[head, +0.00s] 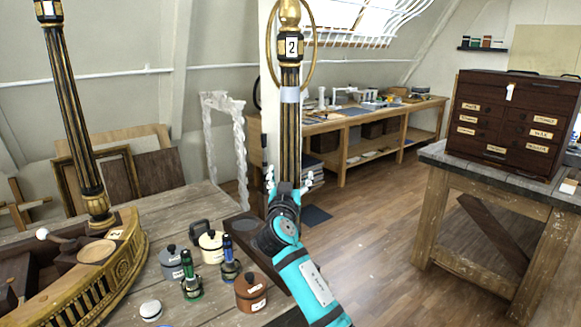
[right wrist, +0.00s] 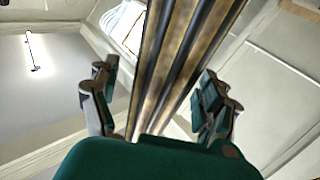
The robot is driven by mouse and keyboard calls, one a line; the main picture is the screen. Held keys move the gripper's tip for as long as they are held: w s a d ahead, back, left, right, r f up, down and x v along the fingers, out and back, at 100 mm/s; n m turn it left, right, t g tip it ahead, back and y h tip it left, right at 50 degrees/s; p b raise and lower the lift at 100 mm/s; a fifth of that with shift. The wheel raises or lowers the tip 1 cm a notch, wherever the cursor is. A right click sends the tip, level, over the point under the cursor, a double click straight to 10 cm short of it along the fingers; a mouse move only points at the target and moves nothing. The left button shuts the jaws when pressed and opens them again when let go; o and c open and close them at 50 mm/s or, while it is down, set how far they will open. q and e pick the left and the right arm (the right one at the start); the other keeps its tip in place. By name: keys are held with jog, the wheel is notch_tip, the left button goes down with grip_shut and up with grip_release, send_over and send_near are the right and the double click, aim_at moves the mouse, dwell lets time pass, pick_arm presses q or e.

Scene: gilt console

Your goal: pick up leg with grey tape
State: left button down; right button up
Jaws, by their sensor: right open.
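The leg with grey tape (head: 291,140) is a dark fluted column with gilt stripes, upright in the head view. A pale grey tape band (head: 290,95) wraps it below a label reading 2. My right gripper (head: 289,180) is at its lower part, fingers spread to either side. In the right wrist view, the leg (right wrist: 185,60) runs between the open fingers of the right gripper (right wrist: 158,88), with gaps on both sides. The leg's lower end is hidden behind my gripper and arm. My left gripper is not in view.
Another fluted leg (head: 68,110) stands upright on the gilt console part (head: 98,283) at left. Several pots and bottles, including a brown pot (head: 251,291), stand on the wooden table (head: 190,212) near my right arm. A drawer cabinet (head: 512,120) stands at right.

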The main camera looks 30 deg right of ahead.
jog(key=shift+w, duration=0.1)
jog(key=shift+c, duration=0.3)
jog(key=c, duration=1.4)
jog(key=shift+r, duration=0.15)
jog(key=shift+r, duration=0.1)
